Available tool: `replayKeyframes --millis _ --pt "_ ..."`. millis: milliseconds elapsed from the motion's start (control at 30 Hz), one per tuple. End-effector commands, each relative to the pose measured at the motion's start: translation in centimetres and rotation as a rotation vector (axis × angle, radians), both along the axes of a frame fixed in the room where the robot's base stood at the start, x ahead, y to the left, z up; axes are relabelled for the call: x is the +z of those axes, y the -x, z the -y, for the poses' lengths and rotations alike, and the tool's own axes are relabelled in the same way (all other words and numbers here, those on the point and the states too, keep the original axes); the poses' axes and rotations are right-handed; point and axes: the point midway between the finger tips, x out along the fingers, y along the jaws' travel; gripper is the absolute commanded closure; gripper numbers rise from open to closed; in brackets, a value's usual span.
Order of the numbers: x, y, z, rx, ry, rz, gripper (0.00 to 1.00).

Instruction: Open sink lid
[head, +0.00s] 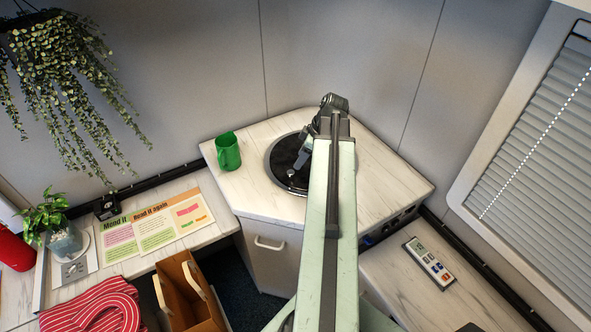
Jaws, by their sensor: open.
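The sink lid (279,161) is a round, dark, glossy disc with a lighter rim, set in the pale marble-look top of the corner cabinet. It looks flat and level with the counter. A small round knob shows near its front left. My pale green arm crosses in front and hides the lid's right part. My gripper (299,161) is over the lid, pointing down and left toward the knob. It is open and appears to hold nothing. I cannot tell whether it touches the lid.
A remote (429,263) lies on the lower right counter. Printed cards (170,218) and a potted plant (60,232) are at left. A wooden carrier (188,295) stands in front. Walls close the corner behind.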

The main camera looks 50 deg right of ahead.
Motion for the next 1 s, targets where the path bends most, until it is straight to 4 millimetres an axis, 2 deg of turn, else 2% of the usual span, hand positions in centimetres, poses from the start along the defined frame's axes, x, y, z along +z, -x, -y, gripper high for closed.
replayKeyframes --millis 133,267,633,967,1000 --pt "-0.2 0.0 0.1 0.003 0.002 0.002 0.51" --pt "-1.3 -0.3 -0.1 0.002 0.002 0.001 0.51" --pt "-7.1 -2.3 -1.1 0.001 0.002 0.000 0.51" --pt "-7.2 -2.6 -1.2 0.000 0.002 0.000 0.51" --pt "-7.2 -2.6 -1.2 0.000 0.002 0.000 0.62"
